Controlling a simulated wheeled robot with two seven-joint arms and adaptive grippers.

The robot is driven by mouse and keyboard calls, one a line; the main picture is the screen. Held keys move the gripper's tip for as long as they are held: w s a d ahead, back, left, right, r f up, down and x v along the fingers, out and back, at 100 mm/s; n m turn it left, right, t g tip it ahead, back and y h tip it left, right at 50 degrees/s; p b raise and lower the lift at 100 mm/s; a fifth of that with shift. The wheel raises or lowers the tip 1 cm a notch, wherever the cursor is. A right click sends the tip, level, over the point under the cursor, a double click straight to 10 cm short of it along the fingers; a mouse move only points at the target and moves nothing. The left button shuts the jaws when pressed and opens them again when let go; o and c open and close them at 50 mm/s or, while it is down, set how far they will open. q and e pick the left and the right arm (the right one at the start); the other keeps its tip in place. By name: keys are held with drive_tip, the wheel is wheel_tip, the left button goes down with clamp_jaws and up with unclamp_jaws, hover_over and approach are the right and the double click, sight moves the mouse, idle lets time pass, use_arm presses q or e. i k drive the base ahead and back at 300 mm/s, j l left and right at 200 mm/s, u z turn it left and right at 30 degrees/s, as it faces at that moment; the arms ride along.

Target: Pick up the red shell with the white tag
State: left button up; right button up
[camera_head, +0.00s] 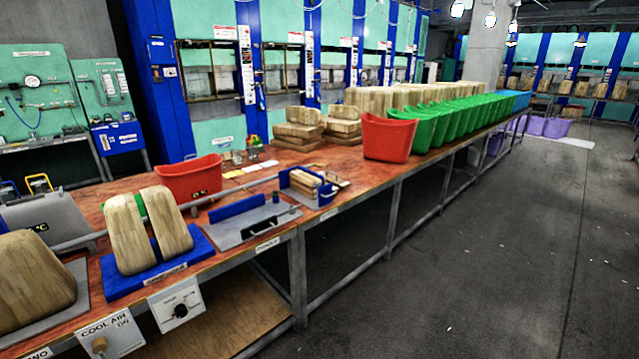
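Two red shells stand on the long workbench (345,170). One red shell (388,138) is an open, bin-like form at the near end of a row of green shells; I cannot make out a white tag on it. The other red shell (188,180) sits further left, behind a grey rail, with a small dark marking low on its front and white papers beside it. Neither of my grippers is in view.
Green shells (425,130) run back in a row to blue ones (515,100). Wooden blocks (300,125) are stacked behind. Wooden forms on a blue base (170,275) and a grey plate with handle (245,228) occupy the near bench. The floor (480,250) at right is clear.

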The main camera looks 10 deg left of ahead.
sight(385, 140)
drive_tip(key=i+l+u, duration=0.3)
drive_tip(key=l, duration=0.3)
drive_tip(key=i+l+u, duration=0.3)
drive_tip(key=l, duration=0.4)
drive_tip(key=i+l+u, duration=0.2)
drive_tip(key=l, duration=0.15)
